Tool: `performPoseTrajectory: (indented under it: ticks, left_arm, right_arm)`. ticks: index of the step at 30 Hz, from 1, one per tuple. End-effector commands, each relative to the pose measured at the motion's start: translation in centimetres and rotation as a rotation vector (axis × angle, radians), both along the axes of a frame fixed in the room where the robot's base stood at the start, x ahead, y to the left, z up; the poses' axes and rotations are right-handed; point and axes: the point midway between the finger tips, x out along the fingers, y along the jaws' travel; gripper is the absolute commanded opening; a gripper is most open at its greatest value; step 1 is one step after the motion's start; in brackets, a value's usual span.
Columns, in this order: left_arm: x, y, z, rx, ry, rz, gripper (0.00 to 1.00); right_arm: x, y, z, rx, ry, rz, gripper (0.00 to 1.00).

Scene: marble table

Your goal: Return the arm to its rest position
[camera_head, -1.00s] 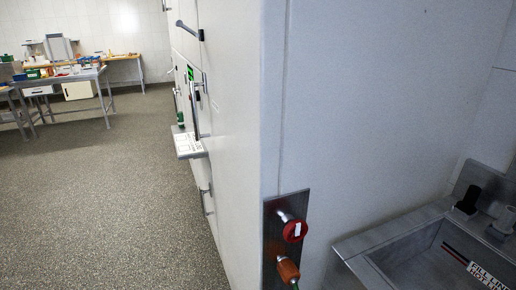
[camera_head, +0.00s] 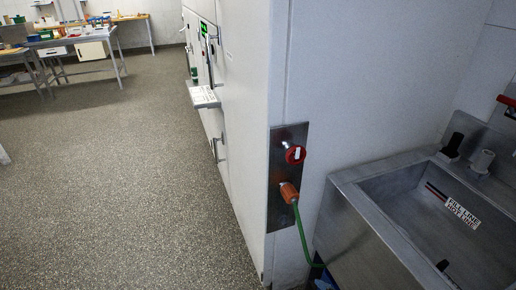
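Neither of my grippers shows in the head view, and I cannot tell how my arms are posed. A small pale grey shape (camera_head: 3,156) cuts in at the left edge. Too little of it shows to say what it is.
A white cabinet wall (camera_head: 245,110) stands close ahead, with a metal plate (camera_head: 283,220) carrying a red knob (camera_head: 295,154) and an orange plug (camera_head: 289,193) with a green hose (camera_head: 302,235). A metal sink (camera_head: 345,182) is at right. Speckled floor (camera_head: 110,190) is open at left; workbenches (camera_head: 75,40) stand beyond.

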Motion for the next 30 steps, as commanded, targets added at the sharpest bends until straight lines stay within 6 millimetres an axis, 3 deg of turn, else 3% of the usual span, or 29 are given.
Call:
performPoseTrajectory:
  ticks: [1, 3, 9, 12, 18, 19, 21, 30]
  left_arm:
    - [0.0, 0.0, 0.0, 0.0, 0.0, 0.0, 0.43]
    - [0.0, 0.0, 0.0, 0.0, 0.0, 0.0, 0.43]
    - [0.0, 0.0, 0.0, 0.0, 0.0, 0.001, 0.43]
    - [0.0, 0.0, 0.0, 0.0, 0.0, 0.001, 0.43]
    - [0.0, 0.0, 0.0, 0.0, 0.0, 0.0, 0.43]
    - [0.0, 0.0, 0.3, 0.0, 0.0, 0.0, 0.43]
    - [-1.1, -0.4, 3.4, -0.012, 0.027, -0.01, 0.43]
    - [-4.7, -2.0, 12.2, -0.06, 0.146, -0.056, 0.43]
  right_arm:
    - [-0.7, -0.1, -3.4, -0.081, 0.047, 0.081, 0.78]
    - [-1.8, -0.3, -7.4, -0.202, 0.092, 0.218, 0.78]
    - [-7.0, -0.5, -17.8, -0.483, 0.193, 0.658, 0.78]
    - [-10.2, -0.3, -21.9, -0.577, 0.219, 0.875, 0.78]
    - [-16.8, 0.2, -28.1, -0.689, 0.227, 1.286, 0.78]
    - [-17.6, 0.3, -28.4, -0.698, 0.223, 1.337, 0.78]
    - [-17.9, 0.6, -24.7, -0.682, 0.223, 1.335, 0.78]
    - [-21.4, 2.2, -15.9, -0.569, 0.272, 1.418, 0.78]
